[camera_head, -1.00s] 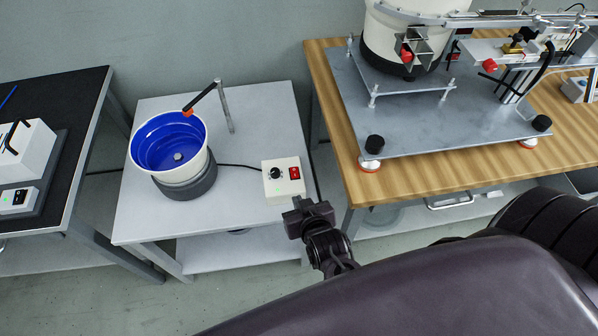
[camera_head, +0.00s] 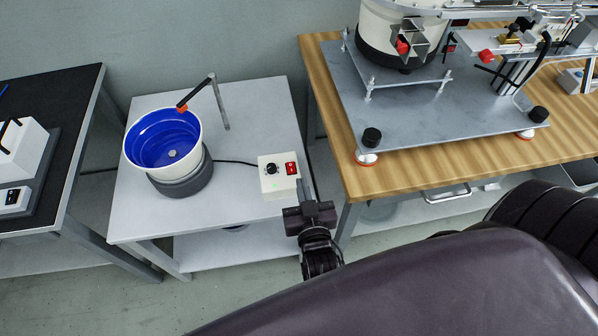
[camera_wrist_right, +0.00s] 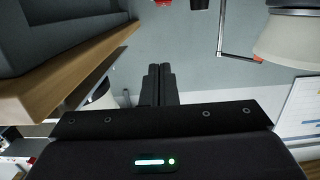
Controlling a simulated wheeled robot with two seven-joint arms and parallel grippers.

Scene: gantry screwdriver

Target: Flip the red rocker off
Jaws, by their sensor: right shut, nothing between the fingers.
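The red rocker (camera_head: 291,168) sits on the right part of the top of a small cream control box (camera_head: 279,185), beside a black knob (camera_head: 270,168). A small green light glows on the box. Which way the rocker is tipped is too small to tell. My right gripper (camera_head: 304,186) is shut and empty, just in front and to the right of the box. In the right wrist view its closed fingers (camera_wrist_right: 160,70) point toward the rocker (camera_wrist_right: 163,2), cut by the top edge, with a gap between them. My left gripper is not in view.
A blue-lined bowl feeder (camera_head: 164,145) with an arm on a post stands left of the box on the grey table (camera_head: 230,120). A cable runs to the box. The wooden bench (camera_head: 400,185) with a metal plate stands close on the right.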

